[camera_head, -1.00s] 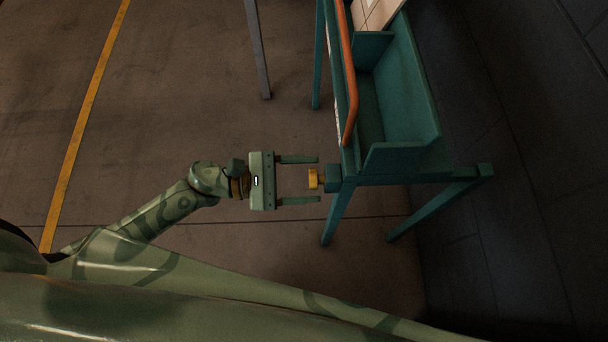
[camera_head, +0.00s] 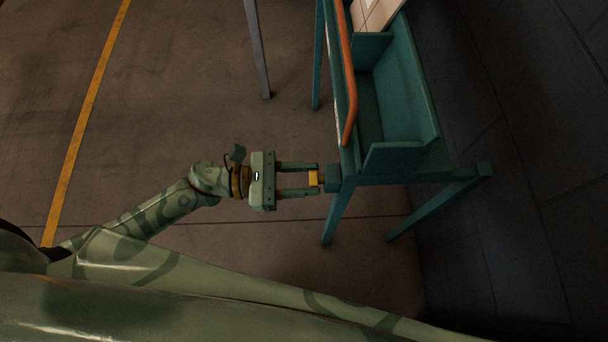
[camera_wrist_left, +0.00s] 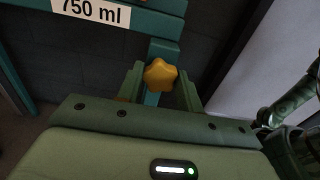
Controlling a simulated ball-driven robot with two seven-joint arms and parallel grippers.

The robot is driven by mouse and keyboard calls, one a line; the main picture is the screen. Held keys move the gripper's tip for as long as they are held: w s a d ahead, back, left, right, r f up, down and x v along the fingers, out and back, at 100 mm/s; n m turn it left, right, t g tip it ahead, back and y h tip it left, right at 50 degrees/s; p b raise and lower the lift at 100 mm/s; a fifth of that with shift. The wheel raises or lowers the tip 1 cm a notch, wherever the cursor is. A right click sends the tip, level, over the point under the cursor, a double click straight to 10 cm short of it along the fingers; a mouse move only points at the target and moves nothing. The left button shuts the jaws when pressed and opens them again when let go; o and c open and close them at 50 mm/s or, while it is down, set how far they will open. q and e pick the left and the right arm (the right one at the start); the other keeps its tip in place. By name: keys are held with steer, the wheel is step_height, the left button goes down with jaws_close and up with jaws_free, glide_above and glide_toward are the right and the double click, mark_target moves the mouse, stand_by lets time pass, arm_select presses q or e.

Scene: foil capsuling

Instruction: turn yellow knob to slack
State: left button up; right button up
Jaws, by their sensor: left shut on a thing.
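The yellow knob (camera_head: 314,178) sits on the left end of a teal block at the near corner of the teal stand (camera_head: 402,178). It also shows in the left wrist view as a star-shaped, lobed knob (camera_wrist_left: 160,75). My left gripper (camera_head: 316,179) has its two fingers on either side of the knob and is shut on it. In the left wrist view the fingers flank the knob, and its front face is in clear sight. My right gripper is in neither view.
The teal stand has an open trough, an orange rail (camera_head: 348,80) and a pale box (camera_head: 376,12) at its top. In the wrist view a "750 ml" label (camera_wrist_left: 91,11) is on the stand. A grey post (camera_head: 257,50) stands behind. The floor to the left is clear.

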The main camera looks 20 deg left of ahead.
arm_select(q)
steer(key=shift+a+f+n+p, duration=0.15)
steer(key=shift+n+p, duration=1.8)
steer(key=shift+n, duration=6.05)
steer(key=shift+d+f+n+p, duration=0.1)
steer(key=shift+n+p, duration=1.8)
steer(key=shift+n, duration=6.1)
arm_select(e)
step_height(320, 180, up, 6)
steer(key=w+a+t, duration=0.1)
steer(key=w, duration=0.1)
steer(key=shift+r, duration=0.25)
arm_select(q)
steer(key=o, duration=1)
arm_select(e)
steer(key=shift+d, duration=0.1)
